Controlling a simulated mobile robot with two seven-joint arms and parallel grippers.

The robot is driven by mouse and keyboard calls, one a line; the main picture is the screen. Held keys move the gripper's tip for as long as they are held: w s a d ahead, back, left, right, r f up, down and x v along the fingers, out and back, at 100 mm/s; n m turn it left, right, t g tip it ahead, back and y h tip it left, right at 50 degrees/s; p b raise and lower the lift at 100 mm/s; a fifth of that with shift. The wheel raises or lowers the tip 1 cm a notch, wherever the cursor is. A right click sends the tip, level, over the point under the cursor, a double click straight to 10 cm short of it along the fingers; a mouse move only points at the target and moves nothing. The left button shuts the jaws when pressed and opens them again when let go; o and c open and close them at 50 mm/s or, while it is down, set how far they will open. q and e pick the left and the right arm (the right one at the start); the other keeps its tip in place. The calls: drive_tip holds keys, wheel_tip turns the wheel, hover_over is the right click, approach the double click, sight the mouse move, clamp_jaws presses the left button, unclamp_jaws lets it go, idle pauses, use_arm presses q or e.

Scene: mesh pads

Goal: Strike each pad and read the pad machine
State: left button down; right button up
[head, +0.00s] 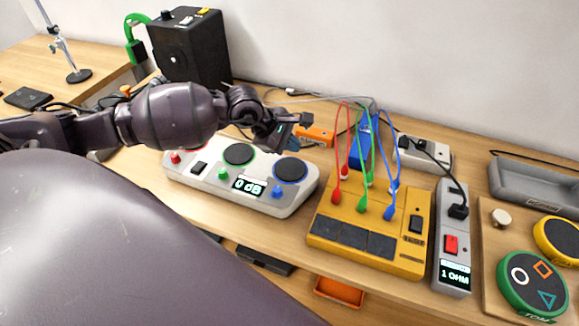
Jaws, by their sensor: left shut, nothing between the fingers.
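The pad machine (221,196) is a white-grey box with dark round pads on top. The blue-rimmed pad (290,170) is at its right, the green-rimmed pad (239,154) is in the middle, and a red-rimmed pad is mostly hidden behind my left arm. Red, green and blue knobs sit in front of the pads. Its display (249,186) reads "0 dB". My left gripper (296,132) is shut and empty, just above and behind the blue-rimmed pad, apart from it as far as I can tell. My right gripper is not in view.
A yellow box (322,220) with red, green and blue cables stands right of the machine. A grey power strip (454,240), a green round pad (531,283) and a grey tray (540,182) are further right. A black box (190,48) stands at the back left.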

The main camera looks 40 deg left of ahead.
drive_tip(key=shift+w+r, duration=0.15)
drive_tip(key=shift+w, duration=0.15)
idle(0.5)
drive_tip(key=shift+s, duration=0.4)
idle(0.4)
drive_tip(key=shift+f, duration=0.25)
